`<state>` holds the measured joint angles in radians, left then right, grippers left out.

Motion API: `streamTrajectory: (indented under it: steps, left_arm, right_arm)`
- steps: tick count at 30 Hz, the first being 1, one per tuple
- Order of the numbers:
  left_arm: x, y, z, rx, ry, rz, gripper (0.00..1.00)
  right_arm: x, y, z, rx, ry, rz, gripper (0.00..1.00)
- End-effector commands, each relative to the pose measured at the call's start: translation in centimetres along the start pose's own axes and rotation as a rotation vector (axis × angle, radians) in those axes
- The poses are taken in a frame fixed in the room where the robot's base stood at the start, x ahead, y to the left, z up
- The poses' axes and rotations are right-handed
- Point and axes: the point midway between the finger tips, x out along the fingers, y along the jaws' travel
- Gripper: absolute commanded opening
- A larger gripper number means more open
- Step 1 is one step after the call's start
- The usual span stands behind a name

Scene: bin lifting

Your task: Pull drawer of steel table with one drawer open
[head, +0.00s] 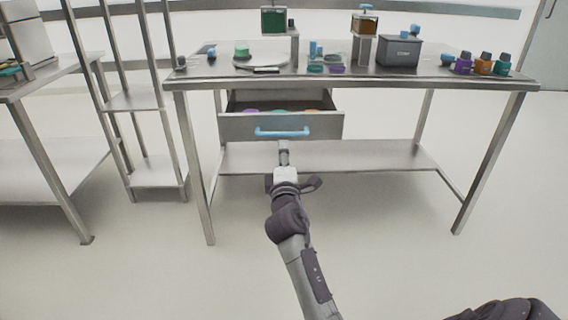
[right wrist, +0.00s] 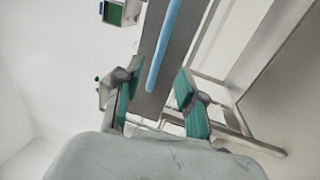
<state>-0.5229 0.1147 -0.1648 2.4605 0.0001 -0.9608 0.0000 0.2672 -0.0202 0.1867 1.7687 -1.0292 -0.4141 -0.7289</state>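The steel table (head: 400,86) stands ahead with its one drawer (head: 330,126) under the left part of the top. The drawer is partly open; its inside and several coloured items show behind the front. A light-blue bar handle (head: 282,132) runs across the drawer front and also shows in the right wrist view (right wrist: 166,42). My right gripper (head: 284,146) is just below the handle in the head view. In the right wrist view my right gripper (right wrist: 158,74) is open, its green-padded fingers apart and the handle seen between and beyond them, not gripped. My left gripper is not in view.
On the tabletop are a dark grey box (head: 399,52), several coloured jars (head: 482,64) and a round plate (head: 262,58). A lower shelf (head: 370,156) spans the legs. A shelf rack (head: 155,172) and another table (head: 40,80) stand left. The floor in front is clear.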

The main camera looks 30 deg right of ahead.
Motion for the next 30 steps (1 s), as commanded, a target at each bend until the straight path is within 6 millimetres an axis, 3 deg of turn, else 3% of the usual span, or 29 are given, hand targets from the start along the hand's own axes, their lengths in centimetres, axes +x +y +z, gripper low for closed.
streamTrajectory:
  steps: [3, 7, 26, 30]
  left_arm:
    - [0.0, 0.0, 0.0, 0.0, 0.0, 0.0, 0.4]
    - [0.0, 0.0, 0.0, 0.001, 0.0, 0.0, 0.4]
    - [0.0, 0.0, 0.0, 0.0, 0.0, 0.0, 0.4]
    - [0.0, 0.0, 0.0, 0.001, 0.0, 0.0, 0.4]
  right_arm:
    - [-2.1, -0.1, 0.0, 0.0, 0.0, -0.001, 0.39]
    - [-3.4, 0.0, 0.0, 0.0, 0.001, 0.0, 0.39]
    - [-3.9, 0.0, 0.0, 0.005, 0.001, -0.002, 0.39]
    - [-6.1, -1.7, 0.2, 0.137, 0.021, -0.068, 0.39]
